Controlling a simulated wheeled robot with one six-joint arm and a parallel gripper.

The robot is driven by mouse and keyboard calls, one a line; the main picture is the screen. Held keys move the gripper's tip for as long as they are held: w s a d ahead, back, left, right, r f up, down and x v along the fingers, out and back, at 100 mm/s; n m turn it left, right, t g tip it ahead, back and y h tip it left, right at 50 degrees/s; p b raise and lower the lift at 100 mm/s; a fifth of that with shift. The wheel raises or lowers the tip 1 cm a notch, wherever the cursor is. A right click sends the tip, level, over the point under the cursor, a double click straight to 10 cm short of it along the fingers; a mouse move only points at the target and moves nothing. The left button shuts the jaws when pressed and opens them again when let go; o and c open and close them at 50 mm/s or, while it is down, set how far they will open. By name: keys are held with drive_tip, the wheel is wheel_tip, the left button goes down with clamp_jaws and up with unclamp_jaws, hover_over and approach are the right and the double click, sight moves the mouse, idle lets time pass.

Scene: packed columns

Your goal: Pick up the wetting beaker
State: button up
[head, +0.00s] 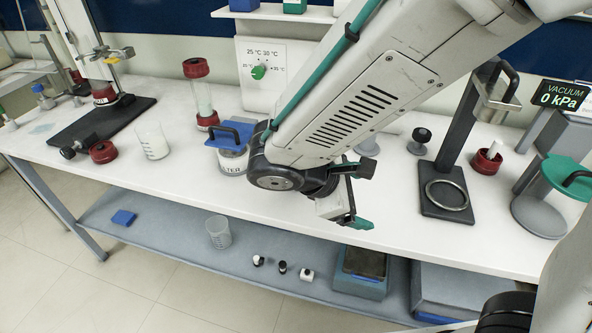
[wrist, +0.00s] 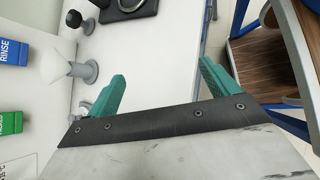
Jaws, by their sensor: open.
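Two beakers show in the head view, and I cannot tell which is the wetting beaker. One beaker (head: 152,141) with whitish contents stands upright on the left part of the bench top. The other, a clear beaker (head: 218,233) with markings, stands on the lower shelf and looks empty. My gripper (head: 358,195) is open and empty above the bench's front edge, to the right of both beakers and apart from them. In the wrist view, my gripper (wrist: 162,75) shows two teal fingers spread wide with nothing between them. Neither beaker is identifiable in that view.
A filter canister (head: 232,160) with a blue top stands beside my arm. A red-capped column (head: 198,95) is behind it. A dark stand with a ring (head: 447,195) is at right. A white cone (wrist: 58,65) shows in the wrist view.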

drive_tip(key=w+a+f+n+t, duration=0.1)
drive_tip(key=w+a+n+t, duration=0.1)
drive_tip(key=a+n, duration=0.1)
drive_tip(key=w+a+f+n+t, duration=0.2)
drive_tip(key=a+n, duration=0.1)
drive_tip(key=a, duration=0.1)
drive_tip(key=w+a+f+n+t, duration=0.2)
drive_tip(key=a+n, duration=0.1)
drive_tip(key=shift+a+n+t, duration=0.25)
drive_tip(key=shift+n+t, duration=0.05)
drive_tip(key=shift+t, duration=0.1)
drive_tip(key=w+a+n+t+y, duration=0.1)
drive_tip(key=w+a+r+n+t+y, duration=0.1)
drive_tip(key=w+a+n, duration=0.1)
drive_tip(key=shift+w+a+r, duration=0.1)
drive_tip(key=shift+w+a, duration=0.1)
drive_tip(key=shift+w, duration=0.05)
drive_tip(key=shift+w+d+n, duration=0.15)
drive_tip(key=shift+w+n, duration=0.1)
drive_tip(key=shift+n, duration=0.15)
drive_tip(key=x, duration=0.7)
drive_tip(key=shift+w+a+f, duration=0.15)
drive_tip(key=shift+a+f, duration=0.1)
drive_tip(key=shift+a, duration=0.05)
drive_tip(key=shift+c, duration=0.4)
drive_tip(key=c, duration=1.1)
drive_tip(key=shift+r, duration=0.1)
